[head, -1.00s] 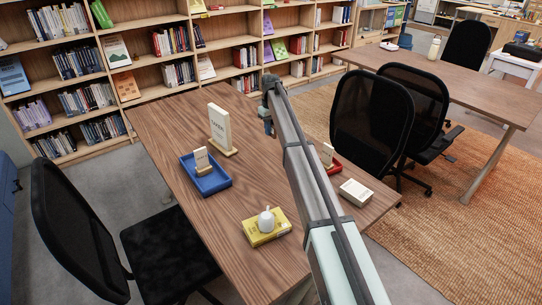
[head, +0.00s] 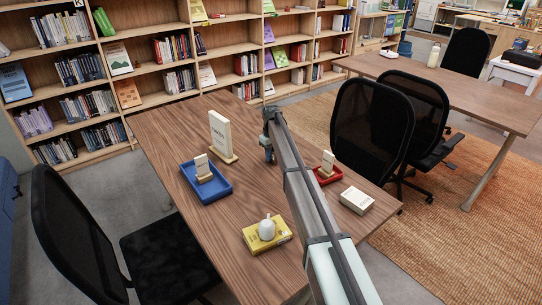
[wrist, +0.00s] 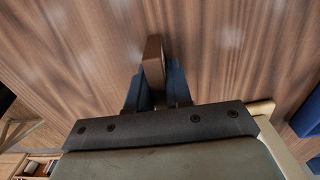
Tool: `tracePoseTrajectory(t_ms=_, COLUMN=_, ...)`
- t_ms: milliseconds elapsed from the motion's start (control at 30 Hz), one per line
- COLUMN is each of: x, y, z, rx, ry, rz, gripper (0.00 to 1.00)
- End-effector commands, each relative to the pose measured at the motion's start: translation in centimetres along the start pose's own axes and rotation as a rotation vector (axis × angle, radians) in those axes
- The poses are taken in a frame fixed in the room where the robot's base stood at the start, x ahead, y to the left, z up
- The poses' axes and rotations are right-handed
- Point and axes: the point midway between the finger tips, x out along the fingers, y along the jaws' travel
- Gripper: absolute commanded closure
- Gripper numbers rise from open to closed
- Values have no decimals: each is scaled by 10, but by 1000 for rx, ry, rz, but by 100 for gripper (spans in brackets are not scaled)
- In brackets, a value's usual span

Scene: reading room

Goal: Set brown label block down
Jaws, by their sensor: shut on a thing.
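A brown block (wrist: 153,62) is upright between the blue fingers of my gripper (wrist: 160,88) in the wrist view, with wood grain of the table top beyond it. My gripper is shut on it. In the head view my gripper (head: 267,152) is over the far part of the wooden table (head: 165,130), to the right of a tall cream label block on a wooden foot (head: 219,132). The held block is hidden behind my arm there. I cannot tell whether it touches the table.
A blue tray (head: 212,192) with a small cream label block stands left. A red tray (head: 325,180) with another is right of my arm. A white box (head: 357,200) and a yellow box (head: 277,238) bearing a white pear-shaped thing are nearer. Black chairs flank the table.

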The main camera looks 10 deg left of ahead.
Motion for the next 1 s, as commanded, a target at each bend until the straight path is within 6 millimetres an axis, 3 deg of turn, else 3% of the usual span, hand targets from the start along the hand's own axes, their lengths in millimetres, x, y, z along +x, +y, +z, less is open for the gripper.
tracePoseTrajectory(t_ms=400, x=6, y=0, z=0, rx=0, ry=0, rz=0, gripper=100)
tracePoseTrajectory(t_ms=433, x=5, y=0, z=0, rx=0, ry=0, rz=0, gripper=78)
tracePoseTrajectory(t_ms=667, x=5, y=0, z=0, rx=0, ry=0, rz=0, gripper=56)
tracePoseTrajectory(t_ms=1000, x=1, y=0, z=0, rx=0, ry=0, rz=0, gripper=55)
